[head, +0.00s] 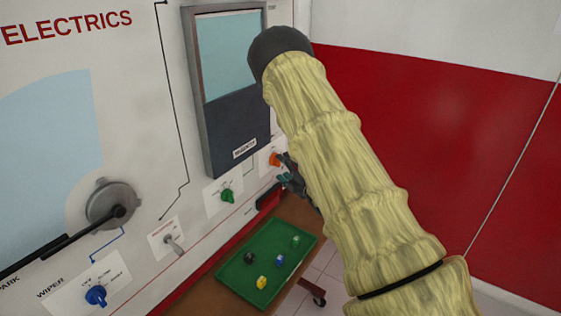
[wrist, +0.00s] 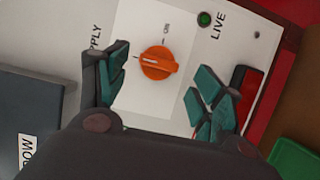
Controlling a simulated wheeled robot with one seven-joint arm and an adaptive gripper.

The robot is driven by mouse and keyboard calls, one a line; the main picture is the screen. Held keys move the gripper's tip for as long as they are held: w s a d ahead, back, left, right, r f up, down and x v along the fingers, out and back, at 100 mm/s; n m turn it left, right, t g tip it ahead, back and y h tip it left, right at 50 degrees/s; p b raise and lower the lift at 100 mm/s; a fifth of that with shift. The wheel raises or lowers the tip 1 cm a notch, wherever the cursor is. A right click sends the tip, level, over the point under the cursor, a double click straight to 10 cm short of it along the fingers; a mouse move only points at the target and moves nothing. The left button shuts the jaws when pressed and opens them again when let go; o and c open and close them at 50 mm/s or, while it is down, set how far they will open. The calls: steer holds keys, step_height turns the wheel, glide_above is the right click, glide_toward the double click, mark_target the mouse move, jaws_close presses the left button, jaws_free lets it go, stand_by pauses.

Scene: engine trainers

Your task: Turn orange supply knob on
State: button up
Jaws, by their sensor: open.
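The orange supply knob (wrist: 158,63) sits on a white plate on the panel, with "ON" printed beside it and part of "SUPPLY" to the left. Its pale pointer mark points left in the wrist view, away from the "ON" label. In the head view the knob (head: 274,159) shows just left of my gripper (head: 289,174), which is partly hidden by my arm. In the wrist view my gripper (wrist: 160,90) is open, with its teal fingers on either side of the knob and apart from it. Nothing is held.
A green "LIVE" lamp (wrist: 205,19) is close to the knob. A green knob (head: 227,196), a toggle switch (head: 173,240) and a blue wiper knob (head: 96,295) are further left. A green tray (head: 232,284) with several small coloured pieces lies below. A red part (wrist: 240,92) is near the right finger.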

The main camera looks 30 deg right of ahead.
mark_target(279, 162)
steer(key=w, duration=0.3)
steer(key=shift+p, duration=0.35)
steer(key=shift+r, duration=0.1)
steer(key=shift+c, duration=0.2)
steer(key=c, duration=1)
